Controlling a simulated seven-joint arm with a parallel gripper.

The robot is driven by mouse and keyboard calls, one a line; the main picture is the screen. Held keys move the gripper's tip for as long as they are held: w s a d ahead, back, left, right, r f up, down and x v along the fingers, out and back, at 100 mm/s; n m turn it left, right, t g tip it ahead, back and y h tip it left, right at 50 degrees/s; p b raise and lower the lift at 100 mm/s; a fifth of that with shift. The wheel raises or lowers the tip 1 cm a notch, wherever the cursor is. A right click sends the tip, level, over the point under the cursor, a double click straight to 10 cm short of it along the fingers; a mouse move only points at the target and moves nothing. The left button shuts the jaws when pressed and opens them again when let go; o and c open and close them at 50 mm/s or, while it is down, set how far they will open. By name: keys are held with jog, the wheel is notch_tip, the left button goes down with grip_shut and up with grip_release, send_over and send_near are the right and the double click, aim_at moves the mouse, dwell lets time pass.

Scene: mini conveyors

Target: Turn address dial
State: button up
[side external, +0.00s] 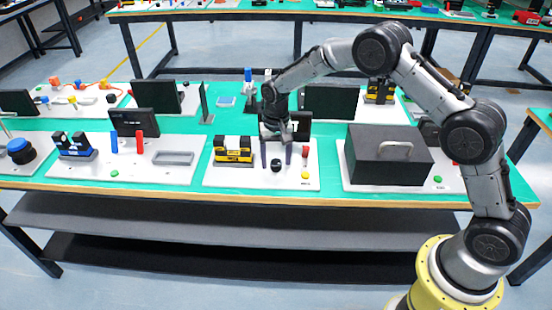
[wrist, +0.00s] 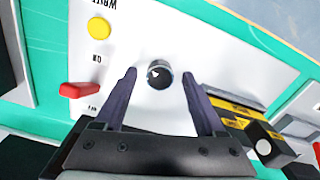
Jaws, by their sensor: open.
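The address dial (wrist: 159,75) is a round black knob with a pale pointer mark, on a white panel (wrist: 200,40). In the side external view the dial (side external: 276,166) stands near the panel's middle. My gripper (wrist: 158,78) is open, with one dark finger on each side of the dial in the wrist view. In the side external view my gripper (side external: 276,157) points down over the dial, its fingers apart. I cannot tell whether either finger touches the dial.
On the same panel are a red switch (wrist: 84,90), a yellow button (wrist: 98,28) and a yellow-black conveyor (side external: 233,150). A dark screen stands behind my gripper. A grey box with a handle (side external: 388,155) stands to the right.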

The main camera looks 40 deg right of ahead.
notch_tip(320, 180, up, 14)
dwell(0.6)
notch_tip(320, 180, up, 5)
jog(key=t, duration=0.1)
send_over(276, 162)
jog(key=s+d+r+t, duration=0.1)
jog(key=s+r, duration=0.3)
jog(key=r, duration=0.3)
jog(key=s+d+r+t, duration=0.1)
jog(key=s+r, duration=0.3)
jog(key=s, duration=0.2)
jog(key=s+r+t, duration=0.1)
jog(key=s+r, duration=0.3)
jog(key=s, duration=0.3)
jog(key=s+d+f+n+t, duration=0.1)
jog(key=s+f+n+t, duration=0.15)
jog(key=s, duration=1.05)
jog(key=s+f+n, duration=0.3)
jog(key=s+f, duration=0.2)
jog(key=f, duration=0.2)
jog(key=shift+s+f+g, duration=0.15)
jog(key=shift+s+g, duration=0.2)
jog(key=shift+g, duration=0.1)
jog(key=shift+n, duration=0.25)
